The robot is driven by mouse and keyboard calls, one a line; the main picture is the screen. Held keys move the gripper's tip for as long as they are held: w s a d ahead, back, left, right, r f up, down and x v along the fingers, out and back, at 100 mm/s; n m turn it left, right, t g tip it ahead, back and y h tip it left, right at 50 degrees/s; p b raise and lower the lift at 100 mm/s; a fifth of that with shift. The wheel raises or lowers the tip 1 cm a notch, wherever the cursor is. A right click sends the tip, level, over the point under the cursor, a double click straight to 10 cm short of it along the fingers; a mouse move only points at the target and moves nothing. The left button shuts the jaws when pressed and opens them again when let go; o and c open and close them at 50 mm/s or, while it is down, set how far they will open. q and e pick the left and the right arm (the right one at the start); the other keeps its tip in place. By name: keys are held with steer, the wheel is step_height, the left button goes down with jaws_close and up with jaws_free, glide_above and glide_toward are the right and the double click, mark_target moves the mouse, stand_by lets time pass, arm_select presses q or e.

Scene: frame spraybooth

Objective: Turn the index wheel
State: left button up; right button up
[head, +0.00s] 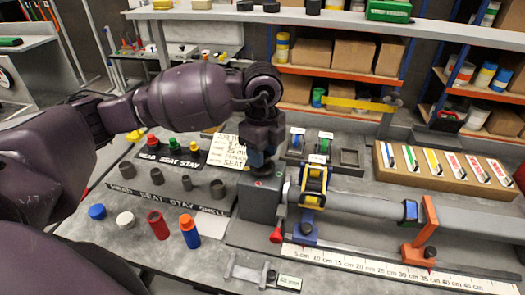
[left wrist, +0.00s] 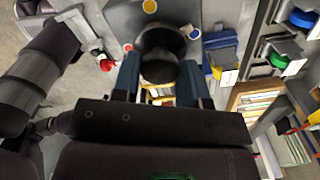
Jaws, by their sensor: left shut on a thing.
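The index wheel (left wrist: 162,53) is a dark round knob in the left wrist view, above a grey block. My left gripper (left wrist: 157,80) is shut on it, one blue finger on each side. In the head view my left gripper (head: 262,158) points down over the grey block (head: 262,198) at the left end of a long bench fixture. The wheel is mostly hidden there by the fingers. Coloured dots (left wrist: 150,6) mark the block's face around the wheel. My right gripper is not in view.
A yellow-and-blue clamp (head: 313,186) stands just right of the block, and a red knob (head: 277,236) sits low in front. A ruler strip (head: 380,268) runs along the front. An orange bracket (head: 421,243) stands farther right. Loose caps and bottles (head: 158,225) stand at the left.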

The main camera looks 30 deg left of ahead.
arm_select(q)
steer(key=o, duration=0.9)
steer(key=shift+r, duration=0.15)
step_height(320, 180, up, 11)
steer(key=shift+f, duration=0.2)
